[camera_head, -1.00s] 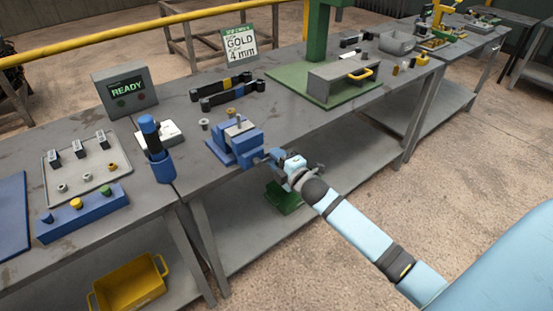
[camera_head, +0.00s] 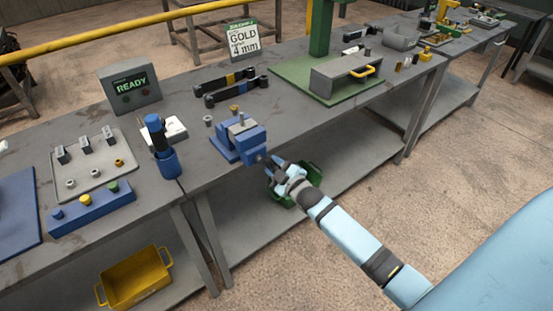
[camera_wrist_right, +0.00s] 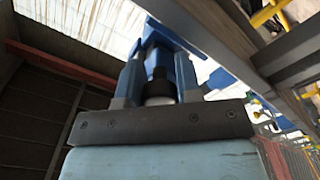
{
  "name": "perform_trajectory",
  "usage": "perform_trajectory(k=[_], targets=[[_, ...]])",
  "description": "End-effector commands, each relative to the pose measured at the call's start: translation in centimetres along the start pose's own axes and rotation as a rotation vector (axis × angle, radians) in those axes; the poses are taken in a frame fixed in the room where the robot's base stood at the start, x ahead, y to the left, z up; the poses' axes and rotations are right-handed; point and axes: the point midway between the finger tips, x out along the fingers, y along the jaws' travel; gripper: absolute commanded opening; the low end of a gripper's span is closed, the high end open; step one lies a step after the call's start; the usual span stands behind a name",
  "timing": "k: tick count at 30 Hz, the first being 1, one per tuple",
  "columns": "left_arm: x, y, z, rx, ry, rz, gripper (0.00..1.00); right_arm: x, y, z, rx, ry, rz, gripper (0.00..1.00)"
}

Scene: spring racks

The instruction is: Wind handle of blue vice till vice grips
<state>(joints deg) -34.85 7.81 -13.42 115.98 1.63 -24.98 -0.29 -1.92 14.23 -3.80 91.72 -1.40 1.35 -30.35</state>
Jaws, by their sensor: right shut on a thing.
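The blue vice (camera_head: 228,152) stands at the front edge of the grey bench in the head view, with a small brass-coloured piece and a grey part on top. My right gripper (camera_head: 270,164) is at the vice's front, on its handle side. In the right wrist view, its two blue fingers (camera_wrist_right: 159,82) are shut around a dark round piece with a pale end, which I take as the vice handle. The fingers hide most of the handle. Whether the jaws press on anything cannot be told. My left gripper is not in view.
A grey box reading READY (camera_head: 131,87) and a sign reading GOLD 4 mm (camera_head: 243,40) stand behind. A green bin (camera_head: 313,172) is below on the shelf. Open floor lies in front.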

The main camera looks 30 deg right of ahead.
Motion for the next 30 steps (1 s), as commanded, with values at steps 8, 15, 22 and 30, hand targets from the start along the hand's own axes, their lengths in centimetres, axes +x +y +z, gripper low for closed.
perform_trajectory(k=[8, 15, 22, 30], targets=[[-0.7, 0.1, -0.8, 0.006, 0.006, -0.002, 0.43, -0.2, -1.7, -0.1, 0.266, -0.006, -0.005, 0.08], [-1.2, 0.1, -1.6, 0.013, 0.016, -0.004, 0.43, -0.2, -2.9, -0.6, 0.495, -0.006, -0.005, 0.08], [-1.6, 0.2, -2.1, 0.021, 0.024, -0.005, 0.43, -0.2, -3.8, -1.2, 0.708, -0.007, -0.004, 0.08], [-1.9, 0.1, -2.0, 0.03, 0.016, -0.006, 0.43, -0.2, -4.7, -2.0, 0.913, -0.007, -0.004, 0.08]])
